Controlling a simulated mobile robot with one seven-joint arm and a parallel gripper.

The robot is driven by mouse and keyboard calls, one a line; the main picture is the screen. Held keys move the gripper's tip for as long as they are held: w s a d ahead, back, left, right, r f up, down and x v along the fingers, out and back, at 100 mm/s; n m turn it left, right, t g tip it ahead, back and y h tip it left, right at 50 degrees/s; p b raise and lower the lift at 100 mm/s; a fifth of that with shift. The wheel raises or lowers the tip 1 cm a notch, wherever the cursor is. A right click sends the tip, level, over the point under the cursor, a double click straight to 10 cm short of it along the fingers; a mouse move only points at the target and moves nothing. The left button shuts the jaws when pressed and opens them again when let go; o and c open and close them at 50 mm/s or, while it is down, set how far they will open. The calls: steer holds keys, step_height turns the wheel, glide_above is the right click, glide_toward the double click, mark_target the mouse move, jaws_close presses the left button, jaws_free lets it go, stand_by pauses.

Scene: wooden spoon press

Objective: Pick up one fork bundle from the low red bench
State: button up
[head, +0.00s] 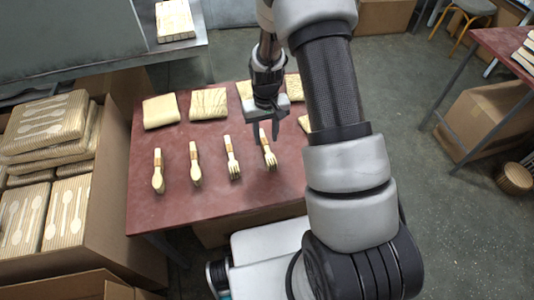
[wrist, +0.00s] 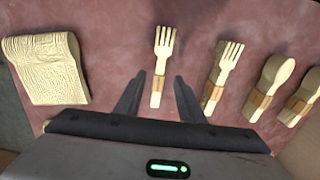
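The low red bench (head: 150,215) holds a row of wooden cutlery bundles with orange-brown bands. The rightmost fork bundle (head: 268,152) lies just below my gripper (head: 265,136). A second fork bundle (head: 233,160) lies to its left. In the wrist view, the first fork bundle (wrist: 162,55) runs between the two fingers of my gripper (wrist: 160,80), tines pointing away. The second fork bundle (wrist: 227,65) lies to the right of the right finger there. My gripper is open and points down. I cannot tell how far the fingertips are above the bench.
Two spoon bundles (head: 158,171) (head: 195,165) lie left of the forks. Several pale wooden blocks (head: 161,111) line the bench's back. Boxes of packed spoons (head: 48,122) stand at left. A grey machine table (head: 190,48) stands behind. Another red table (head: 505,48) is at far right.

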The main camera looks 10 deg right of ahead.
mark_target(267, 148)
steer(key=shift+s+f+b, duration=0.25)
steer(key=shift+f+b, duration=0.15)
steer(key=shift+f, duration=1.15)
steer(key=shift+s+f+b, duration=0.2)
steer(key=shift+f+b, duration=0.2)
steer(key=shift+f, duration=1.15)
jaws_close()
